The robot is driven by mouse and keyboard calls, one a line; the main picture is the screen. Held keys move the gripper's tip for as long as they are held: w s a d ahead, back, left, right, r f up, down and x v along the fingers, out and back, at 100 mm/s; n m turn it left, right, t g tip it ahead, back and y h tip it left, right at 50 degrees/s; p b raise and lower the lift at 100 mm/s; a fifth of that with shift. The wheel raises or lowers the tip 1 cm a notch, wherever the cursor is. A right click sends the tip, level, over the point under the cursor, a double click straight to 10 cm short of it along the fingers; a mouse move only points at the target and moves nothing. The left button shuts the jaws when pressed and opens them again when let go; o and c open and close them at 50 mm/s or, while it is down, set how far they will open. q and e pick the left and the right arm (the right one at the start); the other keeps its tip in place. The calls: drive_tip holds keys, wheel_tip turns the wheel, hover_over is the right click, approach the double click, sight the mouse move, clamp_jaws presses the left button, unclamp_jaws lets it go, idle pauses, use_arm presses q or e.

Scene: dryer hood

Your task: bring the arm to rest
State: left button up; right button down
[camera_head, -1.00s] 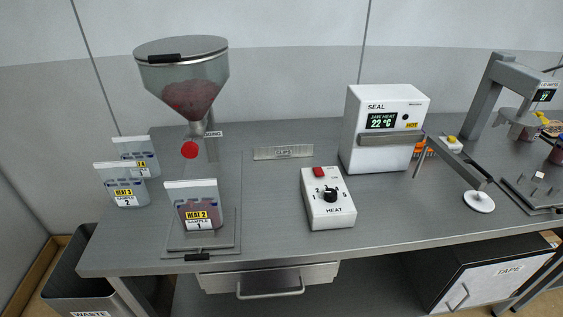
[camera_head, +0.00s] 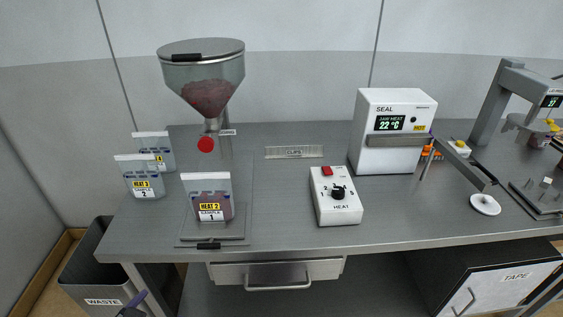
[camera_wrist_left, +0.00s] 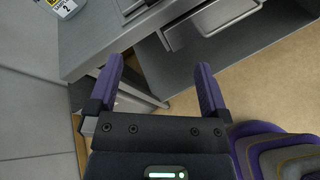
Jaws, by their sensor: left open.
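My left gripper (camera_wrist_left: 160,72) shows in the left wrist view with its two purple fingers spread apart and nothing between them. It hangs low in front of the grey bench, with the bench drawer beyond it. In the head view only a small part of my left gripper (camera_head: 138,302) shows at the bottom left edge, in front of the waste bin (camera_head: 97,268). My right gripper is in neither view.
On the bench (camera_head: 290,219) stand a hopper (camera_head: 208,92), several labelled bags including the sample 1 bag (camera_head: 209,199), a heat control box (camera_head: 336,196) and a sealer (camera_head: 371,110). A drawer (camera_wrist_left: 205,19) juts below the bench front. Floor is open in front.

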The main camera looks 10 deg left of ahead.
use_arm(q)
drive_tip(key=s+a+f+n+g+y, duration=0.2)
drive_tip(key=s+a+f+n+g, duration=0.15)
drive_tip(key=a+f+n, duration=0.4)
drive_tip(key=s+a+f+n+g+y, duration=0.2)
drive_tip(key=s+a+f+n+g, duration=0.15)
drive_tip(key=f+n, duration=0.6)
drive_tip(key=s+a+f+n+g+y, duration=0.1)
drive_tip(key=s+a+f+n+g, duration=0.25)
drive_tip(key=s+n, duration=0.55)
drive_tip(key=s+a+f+n+g+y, duration=0.1)
drive_tip(key=s+a+f+n+g, duration=0.15)
drive_tip(key=s+a+n, duration=0.65)
drive_tip(key=w+d+f+n+h, duration=0.1)
drive_tip(key=d+f+n+h, duration=0.2)
drive_tip(key=d, duration=1.2)
drive_tip(key=d+f+n+h, duration=0.15)
drive_tip(key=d+f, duration=0.25)
drive_tip(key=d, duration=1.2)
wheel_tip(320, 180, down, 7)
drive_tip(key=d+b, duration=0.1)
drive_tip(key=b, duration=0.6)
drive_tip(key=shift+s+d+f+h, duration=0.15)
drive_tip(key=shift+s+f+h, duration=0.05)
drive_tip(key=shift+s+h, duration=0.2)
drive_tip(key=shift+w, duration=0.1)
